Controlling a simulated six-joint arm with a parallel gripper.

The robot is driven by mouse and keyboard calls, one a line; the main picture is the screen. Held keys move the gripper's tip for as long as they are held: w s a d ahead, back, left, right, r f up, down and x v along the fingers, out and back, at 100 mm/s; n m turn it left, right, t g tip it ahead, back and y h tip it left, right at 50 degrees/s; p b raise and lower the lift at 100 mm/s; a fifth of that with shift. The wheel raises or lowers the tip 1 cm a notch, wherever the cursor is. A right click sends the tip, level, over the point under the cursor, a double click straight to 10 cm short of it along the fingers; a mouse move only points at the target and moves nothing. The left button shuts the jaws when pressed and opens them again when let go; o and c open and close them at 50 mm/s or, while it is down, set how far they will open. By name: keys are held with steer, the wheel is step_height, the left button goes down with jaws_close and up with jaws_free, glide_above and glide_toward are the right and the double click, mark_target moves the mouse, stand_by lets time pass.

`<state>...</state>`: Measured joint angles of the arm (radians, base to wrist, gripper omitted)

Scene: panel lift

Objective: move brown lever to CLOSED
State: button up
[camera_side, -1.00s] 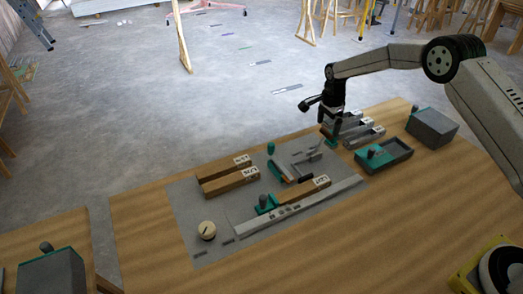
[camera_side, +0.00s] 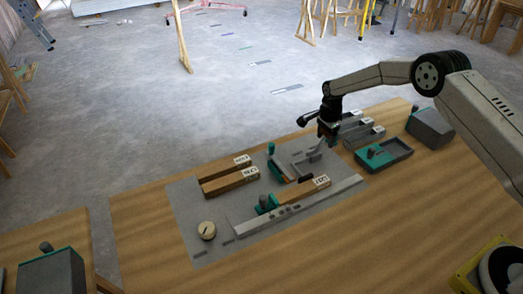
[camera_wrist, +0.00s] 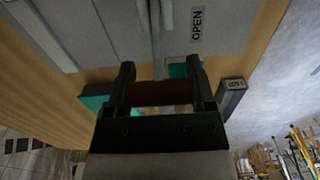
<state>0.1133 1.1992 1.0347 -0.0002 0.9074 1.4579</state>
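The brown lever handle (camera_wrist: 163,92) shows in the wrist view as a dark brown bar between my two fingers, with teal parts (camera_wrist: 95,103) behind it. My gripper (camera_wrist: 163,82) has its fingers well apart, one at each end of the brown bar. Whether they press on it is not clear. In the side view my gripper (camera_side: 328,140) is low at the back right of the grey panel (camera_side: 190,225) and hides the lever there. An OPEN label (camera_wrist: 197,25) lies on the panel beyond the fingers.
Wooden-faced labelled blocks (camera_side: 230,181), another teal-based lever (camera_side: 266,203) and a cream knob (camera_side: 207,230) are on the panel. A teal and grey tray (camera_side: 385,155) and a grey box (camera_side: 432,125) stand to the right. Bare wood lies in front.

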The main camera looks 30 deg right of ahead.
mark_target(320, 142)
jaws_close()
steer(key=shift+a+r, duration=0.1)
steer(key=shift+a, duration=0.05)
steer(key=shift+a+r+h, duration=0.25)
steer(key=shift+a+h, duration=0.35)
steer(key=shift+h, duration=0.6)
steer(key=h, duration=0.1)
steer(key=a+h, duration=0.1)
steer(key=shift+a+r+h, duration=0.15)
steer(key=shift+a+h, duration=0.9)
steer(key=shift+h, duration=0.45)
steer(key=shift+a+h, duration=0.7)
steer(key=shift+h, duration=0.5)
